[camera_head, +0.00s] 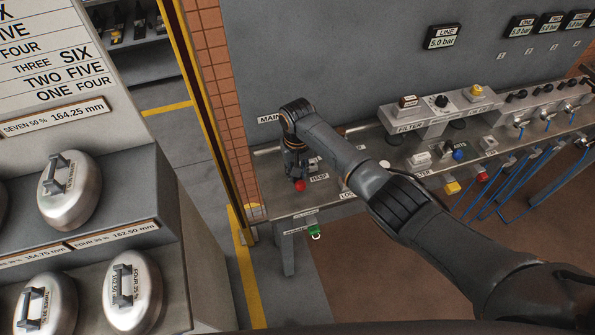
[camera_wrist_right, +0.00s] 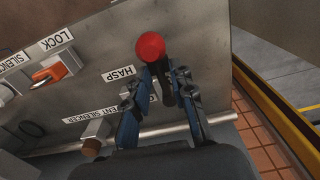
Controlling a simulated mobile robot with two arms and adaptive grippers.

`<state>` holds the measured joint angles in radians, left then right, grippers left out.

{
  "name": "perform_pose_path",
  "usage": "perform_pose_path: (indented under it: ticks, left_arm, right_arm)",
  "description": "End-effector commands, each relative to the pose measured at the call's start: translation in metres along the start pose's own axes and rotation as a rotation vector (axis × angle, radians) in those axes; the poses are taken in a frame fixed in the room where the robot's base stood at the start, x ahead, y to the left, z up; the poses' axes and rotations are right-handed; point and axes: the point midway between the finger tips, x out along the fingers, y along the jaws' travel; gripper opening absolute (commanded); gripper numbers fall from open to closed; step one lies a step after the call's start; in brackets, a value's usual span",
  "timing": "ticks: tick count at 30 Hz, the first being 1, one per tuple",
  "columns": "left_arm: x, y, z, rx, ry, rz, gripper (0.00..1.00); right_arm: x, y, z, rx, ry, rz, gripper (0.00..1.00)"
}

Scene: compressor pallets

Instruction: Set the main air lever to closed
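The main air lever shows as a red ball knob (camera_head: 300,186) at the left end of the metal bench, beside the HASP label and below a partly hidden MAIN label. In the right wrist view the red knob (camera_wrist_right: 150,46) tops a dark stem. My right gripper (camera_head: 296,165) is over the lever; my arm and gripper hide its base. In the wrist view the right gripper (camera_wrist_right: 160,88) has its two fingers apart, one on each side of the stem. I cannot tell whether either finger touches it. My left gripper is not in view.
A brick pillar (camera_head: 222,90) stands left of the bench. A shelf with metal weights (camera_head: 70,190) is at the left.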

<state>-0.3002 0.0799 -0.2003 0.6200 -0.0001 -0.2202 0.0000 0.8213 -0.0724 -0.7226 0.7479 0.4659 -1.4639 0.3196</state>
Motion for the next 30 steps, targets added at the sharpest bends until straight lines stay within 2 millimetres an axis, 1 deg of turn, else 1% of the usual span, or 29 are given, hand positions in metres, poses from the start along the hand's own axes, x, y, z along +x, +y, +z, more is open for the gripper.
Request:
perform_pose_path:
  ticks: [9,11,14,17,24,27,30]
  left_arm:
    - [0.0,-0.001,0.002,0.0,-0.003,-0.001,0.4]
    - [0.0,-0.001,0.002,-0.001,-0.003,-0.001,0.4]
    - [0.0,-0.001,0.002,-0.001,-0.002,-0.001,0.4]
    - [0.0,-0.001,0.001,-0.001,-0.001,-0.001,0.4]
    - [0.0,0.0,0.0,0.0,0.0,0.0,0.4]
    - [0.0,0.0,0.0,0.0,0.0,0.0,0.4]
    - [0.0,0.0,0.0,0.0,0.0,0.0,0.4]
  right_arm:
    - [0.0,0.0,0.001,-0.002,-0.003,0.001,0.32]
    - [-0.002,0.0,0.001,-0.002,-0.003,0.0,0.32]
    - [-0.012,0.0,0.0,-0.003,-0.001,0.0,0.32]
    - [-0.029,0.0,0.0,-0.004,0.001,-0.001,0.32]
    - [-0.082,0.0,0.0,-0.002,0.001,0.0,0.32]
    - [-0.098,0.0,0.0,-0.002,0.0,0.0,0.32]
    - [-0.111,0.0,0.0,-0.002,0.0,0.0,0.32]
